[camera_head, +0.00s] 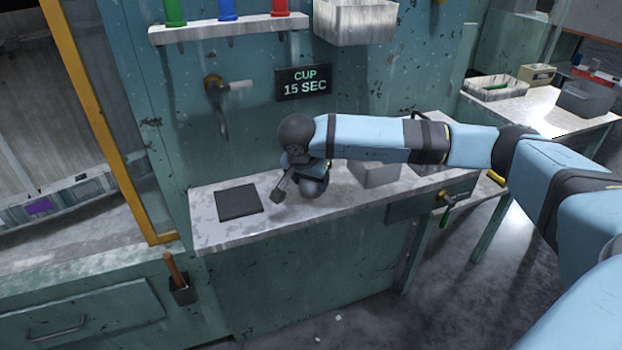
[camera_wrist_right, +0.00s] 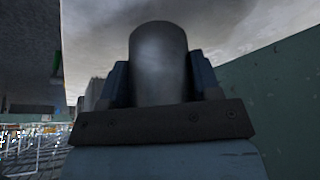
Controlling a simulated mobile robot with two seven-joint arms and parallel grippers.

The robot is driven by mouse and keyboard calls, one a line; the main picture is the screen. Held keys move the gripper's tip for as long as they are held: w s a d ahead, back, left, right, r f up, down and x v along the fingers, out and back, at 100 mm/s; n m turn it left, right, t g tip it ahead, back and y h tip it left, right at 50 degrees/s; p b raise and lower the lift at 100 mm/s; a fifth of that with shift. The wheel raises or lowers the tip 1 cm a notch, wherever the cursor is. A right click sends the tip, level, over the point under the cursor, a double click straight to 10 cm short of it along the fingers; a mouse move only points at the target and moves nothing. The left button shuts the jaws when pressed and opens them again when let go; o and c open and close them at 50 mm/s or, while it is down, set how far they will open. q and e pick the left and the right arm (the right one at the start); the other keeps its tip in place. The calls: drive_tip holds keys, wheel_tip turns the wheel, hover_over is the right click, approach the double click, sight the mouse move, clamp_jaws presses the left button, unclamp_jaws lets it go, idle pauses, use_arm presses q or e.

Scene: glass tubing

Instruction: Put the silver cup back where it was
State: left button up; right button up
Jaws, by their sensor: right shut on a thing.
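The silver cup (camera_wrist_right: 158,58) stands up between the two fingers of my right gripper (camera_wrist_right: 161,82) in the right wrist view, and the gripper is shut on it. In the head view my right gripper (camera_head: 284,183) is over the metal counter (camera_head: 225,236), just right of a dark square pad (camera_head: 238,202). I cannot make out the cup there; the arm and wrist seem to hide it. Whether it touches the counter is unclear. My left gripper is not in view.
A wall sign (camera_head: 303,82) reads "CUP 15 SEC". A tap-like fitting (camera_head: 214,84) sticks out of the wall above the pad. A grey box (camera_head: 375,174) stands on the counter behind my forearm. A shelf (camera_head: 230,29) holds coloured tubes above.

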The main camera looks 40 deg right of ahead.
drive_tip(key=shift+f, duration=0.1)
drive_tip(key=o, duration=1)
drive_tip(key=shift+o, duration=0.2)
